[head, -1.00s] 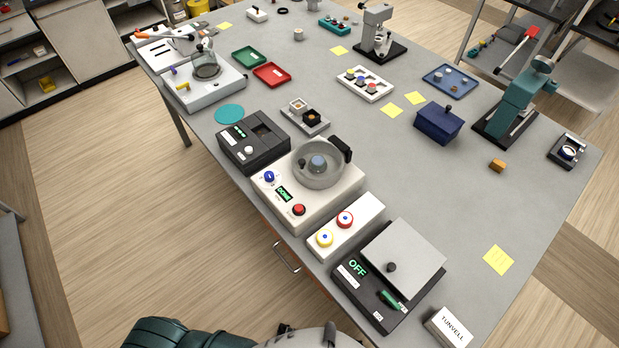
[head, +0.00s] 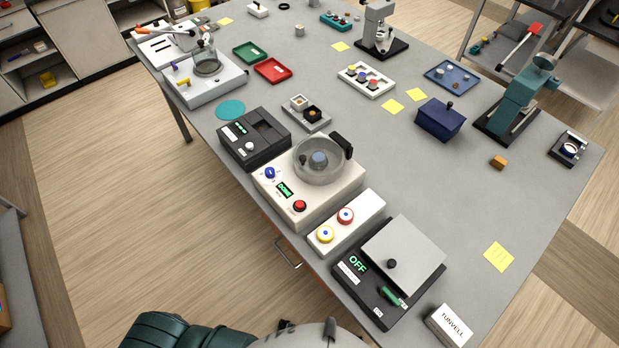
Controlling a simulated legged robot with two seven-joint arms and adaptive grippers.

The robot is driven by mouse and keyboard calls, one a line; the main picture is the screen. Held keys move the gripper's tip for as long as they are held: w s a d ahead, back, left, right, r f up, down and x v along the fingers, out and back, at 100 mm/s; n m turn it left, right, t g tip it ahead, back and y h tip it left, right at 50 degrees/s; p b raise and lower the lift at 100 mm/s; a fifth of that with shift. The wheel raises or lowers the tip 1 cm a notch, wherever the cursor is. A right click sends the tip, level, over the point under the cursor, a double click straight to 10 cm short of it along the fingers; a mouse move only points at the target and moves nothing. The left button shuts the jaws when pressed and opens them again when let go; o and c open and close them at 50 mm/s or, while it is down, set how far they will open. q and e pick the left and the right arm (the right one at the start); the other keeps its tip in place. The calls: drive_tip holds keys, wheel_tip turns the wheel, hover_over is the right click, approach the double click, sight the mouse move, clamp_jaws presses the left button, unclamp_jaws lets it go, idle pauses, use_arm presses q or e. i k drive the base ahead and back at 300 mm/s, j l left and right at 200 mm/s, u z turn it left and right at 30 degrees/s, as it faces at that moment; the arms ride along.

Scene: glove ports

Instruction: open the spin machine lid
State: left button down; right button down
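The spin machine (head: 322,207) is a white box near the front edge of the table, in the middle of the head view. Its green display (head: 285,190) seems to read DONE. A red button (head: 299,206) and a blue knob (head: 270,173) sit on its front panel. A round, see-through lid (head: 306,175) appears to lie down over the bowl, with a grey hub visible inside. A black block, perhaps a handle or hinge (head: 343,145), stands at the lid's far right side. Neither gripper is in view.
A dark box (head: 254,139) stands close on the left. A white box with yellow and red buttons (head: 346,223) and a black device with a grey plate (head: 404,255) reading OFF stand on the right. A small grey tray (head: 306,113) lies behind.

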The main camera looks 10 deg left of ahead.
sight(335, 137)
drive_tip(key=j+z, duration=0.3)
drive_tip(key=j, duration=0.5)
drive_tip(key=j+z, duration=0.3)
drive_tip(key=j, duration=0.55)
